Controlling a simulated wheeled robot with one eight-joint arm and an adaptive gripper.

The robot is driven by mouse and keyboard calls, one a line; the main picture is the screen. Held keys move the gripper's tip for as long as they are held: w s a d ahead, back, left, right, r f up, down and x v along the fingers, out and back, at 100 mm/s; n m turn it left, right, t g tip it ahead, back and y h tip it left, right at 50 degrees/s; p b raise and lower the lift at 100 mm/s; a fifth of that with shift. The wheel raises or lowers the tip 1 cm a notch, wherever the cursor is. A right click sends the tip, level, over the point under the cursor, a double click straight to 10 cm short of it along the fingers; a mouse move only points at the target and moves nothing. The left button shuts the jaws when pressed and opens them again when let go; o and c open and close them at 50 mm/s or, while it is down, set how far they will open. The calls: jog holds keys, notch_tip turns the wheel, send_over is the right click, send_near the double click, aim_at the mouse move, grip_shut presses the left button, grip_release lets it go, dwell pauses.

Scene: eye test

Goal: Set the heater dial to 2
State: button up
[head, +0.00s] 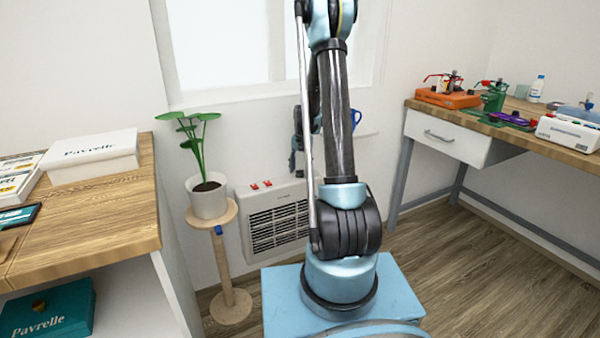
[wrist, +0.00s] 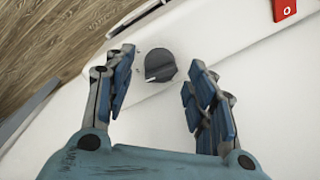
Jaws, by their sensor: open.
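The heater (head: 246,224) is a white panel with a dark grille, standing low against the wall under the window. Its dial (wrist: 160,65) is a round dark grey knob on the white top, seen in the wrist view. A pale pointer mark on the dial faces the lower left of that view. Small marks lie beside it, but I cannot read any numbers. My gripper (wrist: 162,58) is open, with one blue-padded finger on each side of the dial in the picture. I see no contact, and I cannot tell its height above the dial. My arm hides the heater's right part in the head view.
Red switches (head: 261,185) sit on the heater's top left; one red switch (wrist: 285,9) shows in the wrist view. A potted plant (head: 208,196) on a wooden stand is close left of the heater. A workbench (head: 450,139) stands right, with open floor before it.

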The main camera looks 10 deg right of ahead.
aim_at(302, 170)
notch_tip(302, 170, up, 10)
jog(key=shift+d+r, duration=0.25)
jog(key=shift+d, duration=0.05)
jog(key=shift+s, duration=0.2)
jog(key=s+r+n, duration=0.1)
jog(key=s+r, duration=0.4)
jog(key=s, duration=0.7)
jog(key=s+r+n, duration=0.2)
jog(key=s+r, duration=0.2)
jog(key=s, duration=0.7)
jog(key=s+f+n+t, duration=0.1)
jog(key=s+f, duration=0.3)
jog(key=s, duration=0.6)
jog(key=s+f+n, duration=0.1)
jog(key=s+f, duration=0.3)
jog(key=s, duration=0.7)
jog(key=shift+a+t+h, duration=0.35)
jog(key=shift+t+h, duration=0.05)
